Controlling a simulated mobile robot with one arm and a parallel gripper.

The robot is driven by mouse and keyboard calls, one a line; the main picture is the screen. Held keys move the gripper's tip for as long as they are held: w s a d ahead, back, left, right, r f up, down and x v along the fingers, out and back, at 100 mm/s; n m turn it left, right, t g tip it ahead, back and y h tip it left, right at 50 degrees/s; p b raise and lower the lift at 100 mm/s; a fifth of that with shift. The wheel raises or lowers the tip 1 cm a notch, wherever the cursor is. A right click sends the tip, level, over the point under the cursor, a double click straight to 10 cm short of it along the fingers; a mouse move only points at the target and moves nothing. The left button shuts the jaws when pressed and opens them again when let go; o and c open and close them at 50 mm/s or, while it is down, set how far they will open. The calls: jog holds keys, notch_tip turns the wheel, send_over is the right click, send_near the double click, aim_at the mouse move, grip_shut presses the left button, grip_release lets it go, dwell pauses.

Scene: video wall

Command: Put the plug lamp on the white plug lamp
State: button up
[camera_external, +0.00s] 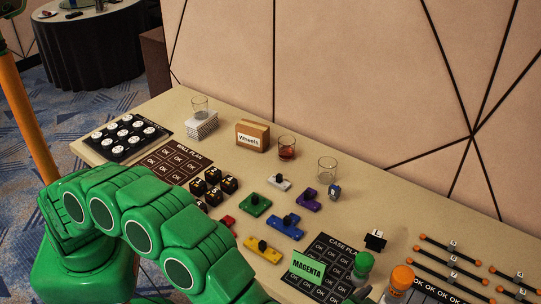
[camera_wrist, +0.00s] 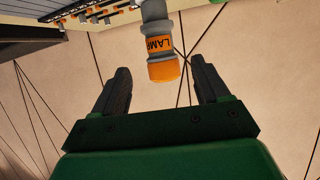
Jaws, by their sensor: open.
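In the wrist view, my gripper (camera_wrist: 159,66) is open, with one dark finger on each side. A grey cylinder with an orange end and an orange label reading "LAM" (camera_wrist: 162,70) shows in the gap between the fingers in the picture. I cannot tell its distance; no grip on it shows. An orange-topped cylinder (camera_external: 401,277) stands at the front right of the table in the external view, perhaps the same one. A small white block with a dark knob (camera_external: 280,182) lies mid-table; I cannot tell whether it is the white plug lamp.
Coloured knobbed blocks, such as the green one (camera_external: 255,204), lie mid-table. Glasses (camera_external: 327,169) stand near the wall. Dark rods (camera_external: 450,248) lie at the right.

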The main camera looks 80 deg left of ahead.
jog(key=shift+v, duration=0.9)
